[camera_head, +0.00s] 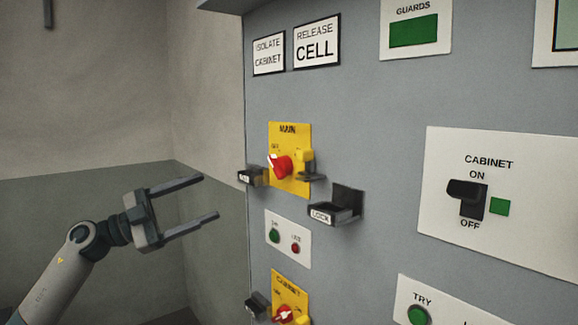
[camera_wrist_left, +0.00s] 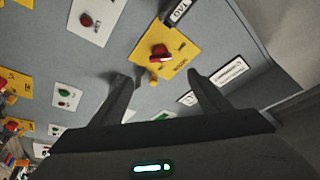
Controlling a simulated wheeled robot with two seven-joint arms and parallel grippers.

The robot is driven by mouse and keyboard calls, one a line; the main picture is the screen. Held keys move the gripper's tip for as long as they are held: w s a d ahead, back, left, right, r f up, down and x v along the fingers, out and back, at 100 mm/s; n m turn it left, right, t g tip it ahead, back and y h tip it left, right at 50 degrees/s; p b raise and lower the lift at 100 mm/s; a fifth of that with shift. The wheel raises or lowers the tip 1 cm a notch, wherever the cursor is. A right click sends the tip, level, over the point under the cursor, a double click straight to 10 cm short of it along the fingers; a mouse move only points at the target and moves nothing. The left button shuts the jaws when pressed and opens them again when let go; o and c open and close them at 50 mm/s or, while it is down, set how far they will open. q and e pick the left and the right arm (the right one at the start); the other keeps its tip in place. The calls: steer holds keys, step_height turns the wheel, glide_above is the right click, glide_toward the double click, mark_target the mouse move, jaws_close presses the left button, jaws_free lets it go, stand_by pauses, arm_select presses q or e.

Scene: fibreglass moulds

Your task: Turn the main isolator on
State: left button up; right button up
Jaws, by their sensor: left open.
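The main isolator is a red rotary knob (camera_head: 281,166) on a yellow plate (camera_head: 290,185) marked MAIN, on the grey cabinet front. A small yellow piece and a dark hasp-like part (camera_head: 309,168) sit at the plate's right side. In the left wrist view the red knob (camera_wrist_left: 160,53) and its yellow plate (camera_wrist_left: 178,45) lie ahead, between and beyond the fingers. My left gripper (camera_head: 210,198) is open and empty, left of the knob and apart from it; its fingers (camera_wrist_left: 163,85) also show in the wrist view. My right gripper is not in view.
A TAG holder (camera_head: 252,177) and a LOCK holder (camera_head: 337,208) jut out beside the main plate. A second yellow plate (camera_head: 290,296) with a red knob is below. A CABINET switch (camera_head: 468,197) is at right. Free space lies left of the cabinet.

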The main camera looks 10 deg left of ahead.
arm_select(q)
steer(key=p, duration=0.7)
glide_toward(273, 168)
steer(key=x, duration=0.8)
steer(key=shift+r, duration=0.15)
steer(key=shift+w+d, duration=0.3)
steer(key=shift+d, duration=0.1)
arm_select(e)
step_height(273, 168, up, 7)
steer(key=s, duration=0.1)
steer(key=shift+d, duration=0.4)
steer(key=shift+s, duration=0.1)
arm_select(q)
steer(key=c, duration=1)
steer(key=shift+c, duration=0.2)
